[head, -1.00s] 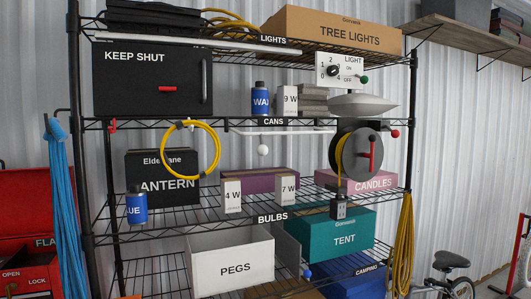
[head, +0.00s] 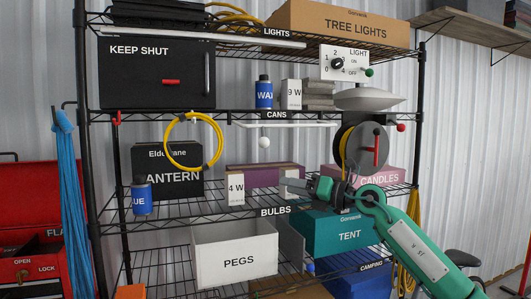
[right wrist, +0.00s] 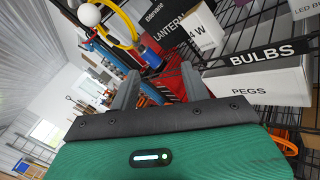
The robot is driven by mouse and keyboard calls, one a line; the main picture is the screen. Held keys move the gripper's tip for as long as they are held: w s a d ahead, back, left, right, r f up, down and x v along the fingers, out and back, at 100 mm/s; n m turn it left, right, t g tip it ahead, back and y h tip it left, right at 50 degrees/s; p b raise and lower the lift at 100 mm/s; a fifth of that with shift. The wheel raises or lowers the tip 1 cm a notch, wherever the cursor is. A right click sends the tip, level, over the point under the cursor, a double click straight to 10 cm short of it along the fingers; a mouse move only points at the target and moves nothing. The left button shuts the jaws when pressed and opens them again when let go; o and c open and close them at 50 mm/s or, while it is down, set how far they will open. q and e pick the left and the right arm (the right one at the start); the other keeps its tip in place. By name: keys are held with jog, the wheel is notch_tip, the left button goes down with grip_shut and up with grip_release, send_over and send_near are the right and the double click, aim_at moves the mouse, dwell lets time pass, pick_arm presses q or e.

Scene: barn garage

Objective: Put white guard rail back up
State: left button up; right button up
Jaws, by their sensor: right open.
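A white rail (head: 290,123) hangs just under the front edge of the CANS shelf in the head view. A white ball (head: 264,142) is below it, and a white ball also shows at the upper left of the right wrist view (right wrist: 88,15). Whether the ball is joined to the rail is unclear. My right gripper (head: 306,186) is open and empty, below and right of the ball, in front of the BULBS shelf. In the right wrist view its fingers (right wrist: 158,82) stand apart. My left gripper is out of view.
A yellow hose loop (head: 221,140) hangs left of the rail. A cord reel (head: 374,150) and a grey dish (head: 366,98) are at the right. The 4 W box (head: 235,188), PEGS box (head: 235,255) and TENT box (head: 325,235) stand lower on the rack.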

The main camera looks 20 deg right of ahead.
aim_at(267, 142)
jog(key=s+d+r+n+t+h, duration=0.15)
jog(key=s+r+n, duration=0.25)
jog(key=s+r, duration=0.55)
jog(key=shift+g+h, duration=0.25)
jog(key=shift+h, duration=0.1)
jog(key=p+x, duration=0.2)
jog(key=x, duration=0.2)
jog(key=r+p+x, duration=0.1)
jog(key=p+x, duration=0.1)
jog(key=x, duration=0.3)
jog(key=p+x, duration=0.3)
jog(key=x, duration=0.2)
jog(key=shift+w+d+r, duration=0.2)
jog(key=shift+w+r, duration=0.2)
jog(key=shift+w, duration=0.05)
jog(key=shift+w+a+f, duration=0.15)
jog(key=shift+w+a, duration=0.1)
jog(key=shift+w, duration=0.05)
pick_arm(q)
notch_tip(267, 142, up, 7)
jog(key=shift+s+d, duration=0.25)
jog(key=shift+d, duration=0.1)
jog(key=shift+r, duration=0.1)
pick_arm(e)
grip_shut()
